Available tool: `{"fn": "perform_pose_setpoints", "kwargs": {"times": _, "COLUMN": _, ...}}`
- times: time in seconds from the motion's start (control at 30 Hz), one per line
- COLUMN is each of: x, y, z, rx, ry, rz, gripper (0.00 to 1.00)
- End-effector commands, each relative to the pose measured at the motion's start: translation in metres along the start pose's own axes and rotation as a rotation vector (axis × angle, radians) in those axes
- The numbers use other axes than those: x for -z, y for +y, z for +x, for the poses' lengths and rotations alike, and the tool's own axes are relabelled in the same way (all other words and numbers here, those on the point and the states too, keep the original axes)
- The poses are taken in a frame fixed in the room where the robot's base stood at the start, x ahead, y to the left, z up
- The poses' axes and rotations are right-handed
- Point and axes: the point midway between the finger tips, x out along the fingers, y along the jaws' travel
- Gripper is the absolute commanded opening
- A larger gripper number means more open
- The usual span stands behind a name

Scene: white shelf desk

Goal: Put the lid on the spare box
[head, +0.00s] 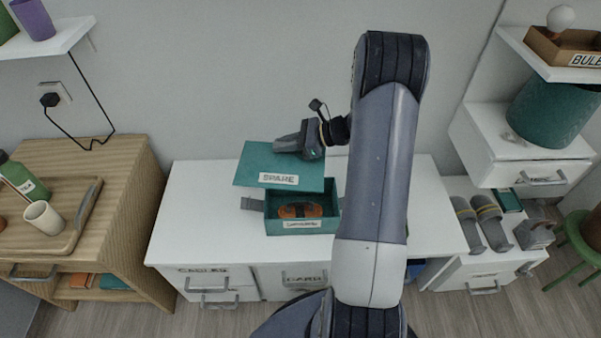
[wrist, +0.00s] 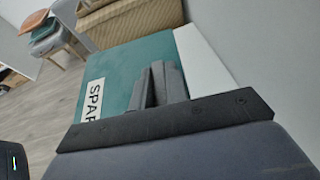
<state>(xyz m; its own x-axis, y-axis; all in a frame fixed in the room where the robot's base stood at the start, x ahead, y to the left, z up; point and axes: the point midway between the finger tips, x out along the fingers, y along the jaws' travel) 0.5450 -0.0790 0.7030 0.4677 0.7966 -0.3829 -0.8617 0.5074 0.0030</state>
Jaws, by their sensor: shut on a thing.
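The lid (head: 262,160) is a flat teal panel with a white "SPARE" label. It also shows in the wrist view (wrist: 132,62). My gripper (head: 284,146) is shut on the lid near its far right part. The lid is held above the back of an open teal box (head: 318,223) on the white desk and hides part of that box. The box has a white label on its front, too small to read surely, and an orange and dark thing (head: 300,211) inside. Whether the lid touches the box I cannot tell.
The white desk (head: 200,215) is clear to the left of the box. A grey piece (head: 251,203) sticks out at the box's left side. A wooden cabinet with a tray (head: 88,207) stands left. Slippers (head: 467,226) lie on the right drawer unit. Shelves hang at both upper sides.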

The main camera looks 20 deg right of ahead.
Motion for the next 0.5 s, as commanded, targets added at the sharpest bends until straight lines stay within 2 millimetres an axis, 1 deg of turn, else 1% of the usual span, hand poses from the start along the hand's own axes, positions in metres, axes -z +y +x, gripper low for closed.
{"fn": "perform_pose_setpoints", "kwargs": {"times": 0.03, "x": 0.025, "y": -0.001, "z": -0.002, "rx": -0.026, "ry": 0.0, "rz": -0.01, "gripper": 0.0}}
{"fn": "perform_pose_setpoints", "kwargs": {"times": 0.1, "x": 0.042, "y": 0.0, "z": -0.008, "rx": -0.062, "ry": 0.0, "rz": -0.025, "gripper": 0.0}}
{"fn": "perform_pose_setpoints", "kwargs": {"times": 0.2, "x": 0.058, "y": 0.001, "z": -0.015, "rx": -0.099, "ry": 0.0, "rz": -0.042, "gripper": 0.0}}
{"fn": "perform_pose_setpoints", "kwargs": {"times": 0.33, "x": 0.067, "y": 0.003, "z": -0.02, "rx": -0.122, "ry": 0.0, "rz": -0.052, "gripper": 0.0}}
{"fn": "perform_pose_setpoints", "kwargs": {"times": 0.5, "x": 0.067, "y": 0.003, "z": -0.021, "rx": -0.126, "ry": 0.0, "rz": -0.054, "gripper": 0.0}}
